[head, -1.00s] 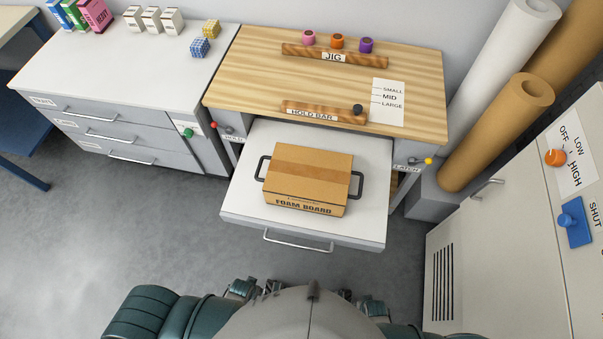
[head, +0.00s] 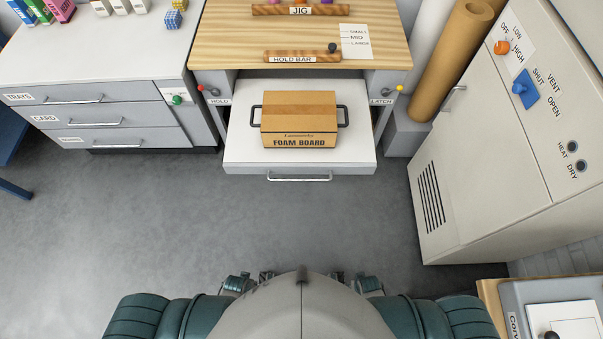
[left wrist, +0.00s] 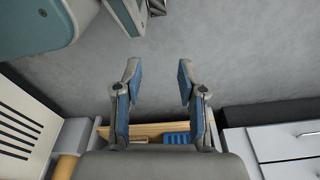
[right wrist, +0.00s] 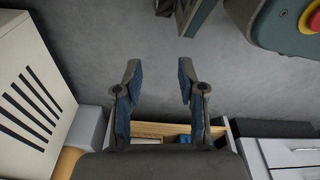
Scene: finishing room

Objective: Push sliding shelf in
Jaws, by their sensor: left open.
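The white sliding shelf (head: 245,148) sticks out toward me from under the wooden-topped bench, with a metal bar handle (head: 299,177) on its front. A brown FOAM BOARD box (head: 299,118) with black side handles sits on it. The red-knobbed HOLD lever (head: 201,89) is left of the shelf opening and the yellow-knobbed LATCH lever (head: 400,89) is right of it. My left gripper (left wrist: 158,75) is open and empty in the left wrist view. My right gripper (right wrist: 158,73) is open and empty in the right wrist view. Both are apart from the shelf.
The bench top (head: 230,35) carries a hold bar (head: 302,56) and a jig bar. A drawer cabinet (head: 100,75) stands left. A grey cabinet (head: 480,150) with knobs stands right, and a cart-like corner (head: 545,300) shows at lower right. The floor before the shelf is clear.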

